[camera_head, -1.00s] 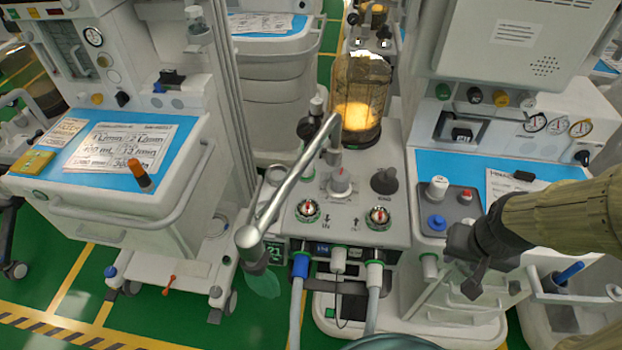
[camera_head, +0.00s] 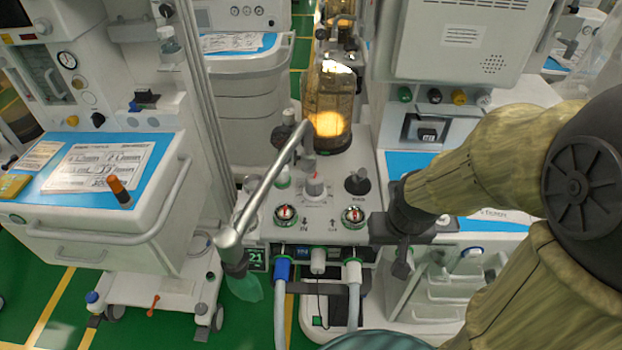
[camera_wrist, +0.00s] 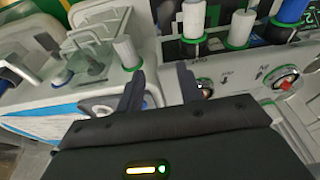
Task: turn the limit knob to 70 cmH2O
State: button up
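A pale grey knob (camera_head: 315,187) with a printed scale around its base stands upright in the middle of the white machine panel (camera_head: 320,228); I take it for the limit knob, but its reading is too small to tell. A black knob (camera_head: 357,181) stands to its right. My gripper (camera_head: 390,255) is right of the panel's front part, apart from the pale knob. In the wrist view my gripper (camera_wrist: 160,88) has its two dark fingers spread with nothing held between them. The pale knob cannot be made out in the wrist view.
Two red-marked dials (camera_head: 284,215) (camera_head: 353,216) sit at the panel's front. A metal tube (camera_head: 265,190) slants over the panel's left side, close to the knob. A glass bellows dome (camera_head: 326,105) stands behind. Hoses (camera_head: 353,290) hang in front. A cart (camera_head: 110,220) stands left.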

jog(key=o, duration=0.5)
jog(key=shift+r, duration=0.1)
jog(key=shift+o, duration=0.4)
jog(key=shift+w+r+p, duration=0.25)
jog(key=shift+r+p, duration=0.1)
jog(key=shift+p, duration=0.25)
jog(key=w+a+r+n+g+p, duration=0.1)
jog(key=w+r+n+p, duration=0.35)
jog(key=p, duration=0.35)
jog(key=n+g+y+p, duration=0.3)
jog(key=n+y+p, duration=0.1)
jog(key=n+p, duration=1.5)
send_near(317, 177)
notch_tip(317, 177, down, 3)
jog(key=m+p, duration=0.2)
jog(key=shift+s+a, duration=0.2)
jog(key=shift+a, duration=0.25)
jog(key=p+x, duration=0.2)
jog(key=x, duration=0.5)
jog(key=shift+a+f+p, duration=0.15)
jog(key=shift+a+p, duration=0.05)
jog(key=shift+p, duration=0.1)
